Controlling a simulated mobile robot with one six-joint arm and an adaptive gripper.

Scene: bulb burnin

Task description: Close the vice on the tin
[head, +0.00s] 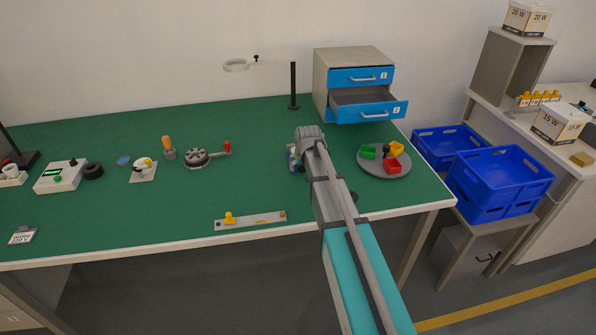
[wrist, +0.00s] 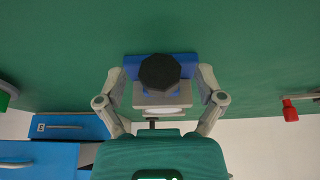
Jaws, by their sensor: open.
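The vice shows in the wrist view as a blue base (wrist: 187,61) with grey jaw parts and a dark faceted knob (wrist: 160,72) facing the camera. In the head view only a small blue part of the vice (head: 292,160) shows, beside my arm. My gripper (wrist: 162,80) is open, with one finger on each side of the knob and vice. I cannot tell whether the fingers touch it. A pale band (wrist: 162,110) shows below the grey part; I cannot tell whether it is the tin. The gap between the vice jaws is not clearly visible.
A grey turntable (head: 384,171) with coloured bins stands right of my arm. The blue drawer unit (head: 320,75) behind has its lower drawer open. A magnifier lamp post (head: 293,88) stands behind the vice. A crank device (head: 197,158) is to the left. Green bench between is clear.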

